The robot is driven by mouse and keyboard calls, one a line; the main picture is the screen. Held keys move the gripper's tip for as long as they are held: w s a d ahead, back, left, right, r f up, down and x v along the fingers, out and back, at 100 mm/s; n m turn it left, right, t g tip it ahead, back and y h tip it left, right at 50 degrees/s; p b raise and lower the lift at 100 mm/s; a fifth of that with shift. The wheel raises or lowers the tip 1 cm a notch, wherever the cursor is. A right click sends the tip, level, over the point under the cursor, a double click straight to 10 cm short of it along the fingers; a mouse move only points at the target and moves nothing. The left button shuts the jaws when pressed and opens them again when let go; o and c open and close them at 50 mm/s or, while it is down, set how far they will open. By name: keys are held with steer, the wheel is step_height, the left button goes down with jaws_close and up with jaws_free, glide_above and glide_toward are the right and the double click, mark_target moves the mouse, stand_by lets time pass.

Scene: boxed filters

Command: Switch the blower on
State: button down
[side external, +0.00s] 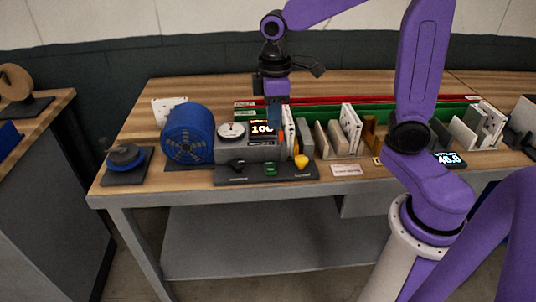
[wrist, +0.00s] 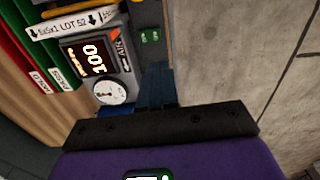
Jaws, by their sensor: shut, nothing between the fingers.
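The blue blower (side external: 188,138), with a round grille, stands left of a grey unit (side external: 250,152) on the bench. The unit carries a white dial gauge (side external: 231,131) and a lit display (side external: 263,129) reading 100. A dark strip in front holds a black control (side external: 237,165), a green switch (side external: 270,169) and a yellow knob (side external: 301,161). In the wrist view, the green switch (wrist: 149,36) lies just beyond my fingertips, with the gauge (wrist: 108,92) to the left. My gripper (side external: 274,122) points down, shut and empty, near the display. Contact cannot be told.
Upright filters (side external: 350,128) and blocks stand to the right of the unit. Green (side external: 390,109) and red (side external: 400,98) rails run behind. A dark round fixture (side external: 125,158) sits at the bench's left end. A white label card (side external: 346,170) lies near the front edge.

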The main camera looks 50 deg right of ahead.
mark_target(268, 164)
steer(key=w+d, duration=0.1)
steer(key=w, duration=0.2)
steer(key=shift+w+d+r, duration=0.1)
steer(key=shift+d, duration=0.3)
step_height(268, 164, down, 14)
steer(key=shift+f, duration=0.1)
stand_by(0.5)
steer(key=shift+f, duration=0.1)
stand_by(0.4)
steer(key=shift+a, duration=0.1)
steer(key=shift+s+a+r, duration=0.25)
steer(key=shift+s+a, duration=0.2)
steer(key=shift+s, duration=0.1)
